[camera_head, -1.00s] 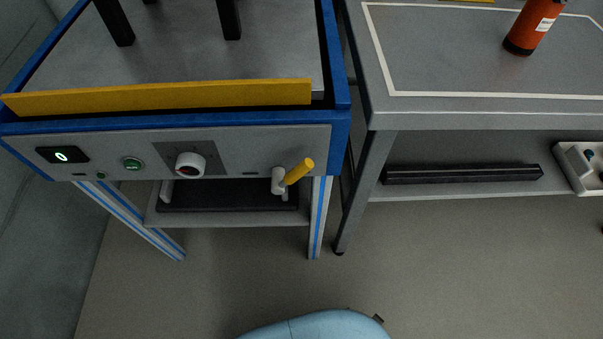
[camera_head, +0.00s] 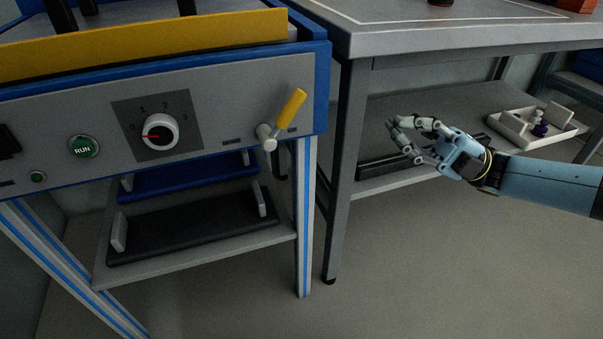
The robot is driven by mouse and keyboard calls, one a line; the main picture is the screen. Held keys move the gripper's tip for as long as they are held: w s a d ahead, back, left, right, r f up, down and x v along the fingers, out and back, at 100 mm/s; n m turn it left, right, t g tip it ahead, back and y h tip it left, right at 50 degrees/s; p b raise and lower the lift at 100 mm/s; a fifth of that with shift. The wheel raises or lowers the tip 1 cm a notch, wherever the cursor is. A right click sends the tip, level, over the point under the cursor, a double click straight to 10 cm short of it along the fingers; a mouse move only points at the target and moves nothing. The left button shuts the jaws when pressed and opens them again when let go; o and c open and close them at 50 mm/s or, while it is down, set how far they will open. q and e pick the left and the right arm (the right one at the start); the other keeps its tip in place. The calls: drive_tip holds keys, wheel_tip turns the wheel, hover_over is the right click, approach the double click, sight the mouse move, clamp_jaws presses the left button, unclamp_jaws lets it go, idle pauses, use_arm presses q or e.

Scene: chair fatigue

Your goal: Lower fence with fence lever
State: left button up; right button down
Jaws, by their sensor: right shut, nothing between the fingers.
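The yellow fence (camera_head: 150,38) is a long bar standing up along the front edge of the blue-framed machine at the upper left. The fence lever (camera_head: 291,109) has a yellow handle on a pale hub at the right end of the grey front panel. The handle tilts up and to the right. My right gripper (camera_head: 404,140) is to the right of the lever, well apart from it, in front of the grey table's lower shelf. It is shut and holds nothing. My left gripper is out of view.
The panel also has a dial (camera_head: 160,132) and a green RUN button (camera_head: 84,146). The grey table (camera_head: 400,38) stands to the right, with a dark bar and a white tray (camera_head: 535,127) on its shelf. The floor in front is clear.

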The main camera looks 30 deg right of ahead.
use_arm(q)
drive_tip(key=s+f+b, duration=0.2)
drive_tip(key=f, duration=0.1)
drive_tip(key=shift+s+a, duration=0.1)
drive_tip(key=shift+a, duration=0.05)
use_arm(e)
drive_tip(key=shift+w+d+f+n+g, duration=0.2)
drive_tip(key=shift+w+f+n+g, duration=0.1)
drive_tip(key=shift+f+g, duration=0.25)
drive_tip(key=shift+w+d+f+n+g, duration=0.2)
drive_tip(key=shift+f+n+g, duration=0.15)
drive_tip(key=shift+f, duration=0.3)
approach(302, 105)
drive_tip(key=w, duration=0.1)
drive_tip(key=b+x, duration=0.2)
drive_tip(key=x, duration=0.4)
drive_tip(key=shift+w+a+f, duration=0.1)
drive_tip(key=shift+a, duration=0.1)
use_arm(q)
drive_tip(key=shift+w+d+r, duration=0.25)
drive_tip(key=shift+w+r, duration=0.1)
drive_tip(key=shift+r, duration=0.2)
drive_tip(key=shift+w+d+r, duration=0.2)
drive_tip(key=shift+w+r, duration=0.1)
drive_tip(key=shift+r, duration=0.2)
